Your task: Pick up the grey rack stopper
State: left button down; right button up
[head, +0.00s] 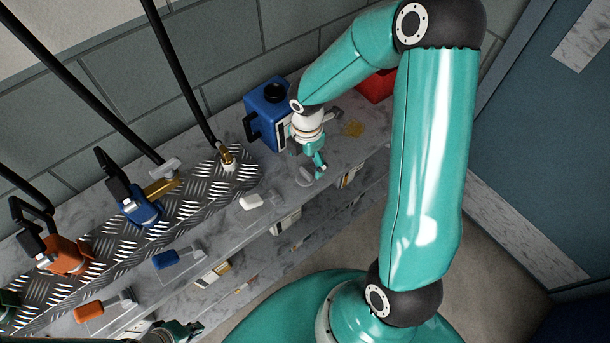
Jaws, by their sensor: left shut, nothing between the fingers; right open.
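A light grey rounded piece, which looks like the grey rack stopper (303,176), lies on the marbled grey shelf near its front edge. My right gripper (319,168) is right beside it, on its right, pointing down and open. Its fingers look small here, and I cannot tell whether they touch the stopper. Part of the stopper may be hidden behind the gripper. My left gripper (190,328) shows only partly at the bottom edge, shut and empty, far from the stopper.
White (250,202), blue (165,259) and orange (88,311) stoppers lie along the shelf front. Blue (142,209) and orange (66,257) valve-like pieces stand on the tread plate (190,205). A blue tank (268,110) and red box (376,88) stand behind my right gripper.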

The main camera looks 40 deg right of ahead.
aim_at(306, 172)
jog(key=f, duration=0.5)
jog(key=shift+s+a+f, duration=0.15)
jog(key=shift+s+a, duration=0.1)
jog(key=shift+a, duration=0.05)
jog(key=shift+f, duration=0.55)
jog(key=c, duration=1.3)
